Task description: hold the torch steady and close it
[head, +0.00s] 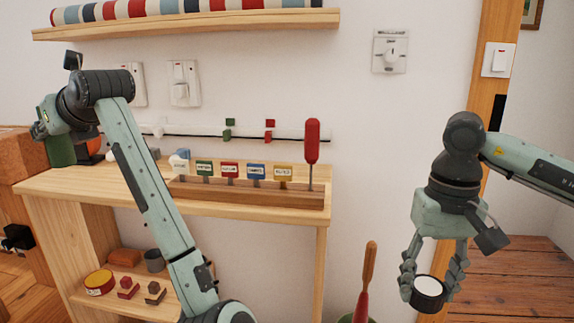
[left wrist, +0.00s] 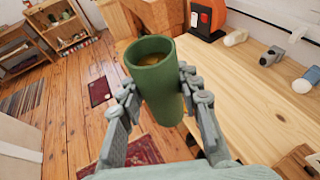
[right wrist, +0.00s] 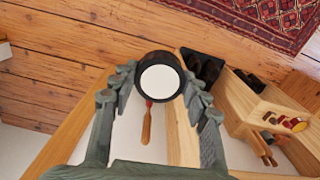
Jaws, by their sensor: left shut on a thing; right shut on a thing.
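The torch is in two parts. Its green tube (left wrist: 154,85) has an open round mouth facing up towards the left wrist camera, with something brownish inside. My left gripper (left wrist: 157,100) is shut on the tube, one finger on each side. In the head view the tube (head: 60,147) shows at the far left, with the gripper mostly hidden. A black round cap with a white disc face (right wrist: 160,80) is between the fingers of my right gripper (right wrist: 160,92), which is shut on it. In the head view the cap (head: 429,290) is at the right, far from the tube.
A wooden bench (head: 100,184) stands between the arms, with a rack (head: 250,193) of labelled tags and a red-handled tool (head: 312,142). A lower shelf holds small items. An upright orange-handled tool (head: 369,265) stands left of my right gripper. A striped roll lies on the wall shelf (head: 190,25).

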